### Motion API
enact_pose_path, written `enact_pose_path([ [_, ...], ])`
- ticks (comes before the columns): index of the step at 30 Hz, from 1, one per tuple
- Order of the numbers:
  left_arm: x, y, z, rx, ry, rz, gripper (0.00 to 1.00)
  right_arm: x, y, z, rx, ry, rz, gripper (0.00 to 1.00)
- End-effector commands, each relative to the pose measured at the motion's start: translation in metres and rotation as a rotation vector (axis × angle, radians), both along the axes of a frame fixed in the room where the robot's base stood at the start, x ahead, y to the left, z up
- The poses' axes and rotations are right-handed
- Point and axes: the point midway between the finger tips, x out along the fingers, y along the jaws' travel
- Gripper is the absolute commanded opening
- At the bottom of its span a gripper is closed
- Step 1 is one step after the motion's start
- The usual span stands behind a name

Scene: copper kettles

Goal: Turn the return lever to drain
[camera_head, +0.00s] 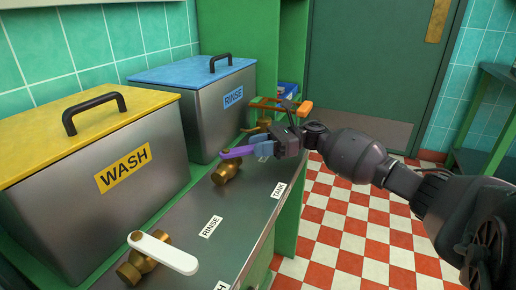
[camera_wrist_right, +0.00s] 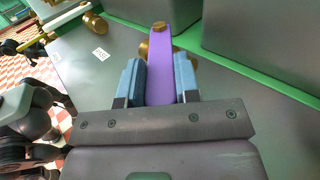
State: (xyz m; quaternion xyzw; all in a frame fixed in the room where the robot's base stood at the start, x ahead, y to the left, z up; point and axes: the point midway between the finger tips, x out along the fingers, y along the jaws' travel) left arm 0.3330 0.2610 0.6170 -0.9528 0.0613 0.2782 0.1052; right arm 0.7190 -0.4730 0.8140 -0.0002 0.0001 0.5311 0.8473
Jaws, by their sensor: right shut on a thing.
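A purple lever (camera_head: 238,152) sits on a brass valve (camera_head: 226,174) on the steel counter, in front of the blue-lidded tank. My right gripper (camera_head: 263,149) is shut on the purple lever. In the right wrist view, the purple lever (camera_wrist_right: 160,60) runs between the two blue fingers of the gripper (camera_wrist_right: 160,82), with a brass cap at its far end. A white lever (camera_head: 163,252) on another brass valve (camera_head: 130,268) is nearer. No lever carries a readable name, so I cannot tell which is the return lever.
The yellow-lidded WASH tank (camera_head: 150,150) and blue-lidded RINSE tank (camera_head: 212,105) stand along the wall. RINSE (camera_head: 210,227) and TANK (camera_head: 279,190) labels lie on the counter. An orange handle (camera_head: 305,108) is beyond my gripper. Checkered floor (camera_head: 345,225) is open on the right.

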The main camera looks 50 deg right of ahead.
Motion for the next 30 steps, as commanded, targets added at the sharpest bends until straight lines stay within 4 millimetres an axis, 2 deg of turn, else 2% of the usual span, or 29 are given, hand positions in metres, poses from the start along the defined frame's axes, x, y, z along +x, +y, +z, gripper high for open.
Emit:
enact_pose_path([
  [8,0.000,0.000,0.000,0.000,-0.001,0.001,0.43,0.000,0.000,0.000,0.000,0.000,-0.001,0.00],
  [9,0.000,0.000,0.000,0.000,-0.001,0.001,0.43,0.000,0.000,0.000,0.000,0.000,-0.001,0.33],
  [14,0.000,0.000,0.000,0.000,-0.001,0.001,0.43,0.000,0.000,0.000,0.000,0.000,-0.001,0.55],
  [23,0.000,0.000,0.001,0.001,-0.001,0.000,0.43,-0.001,-0.002,0.000,0.000,0.000,-0.001,0.55],
  [26,0.001,0.000,0.002,0.002,0.000,0.000,0.43,-0.004,-0.008,0.001,0.000,-0.001,-0.001,0.55],
  [30,0.001,0.000,0.003,0.006,0.004,-0.002,0.43,-0.013,-0.027,0.002,0.001,0.000,-0.004,0.55],
])
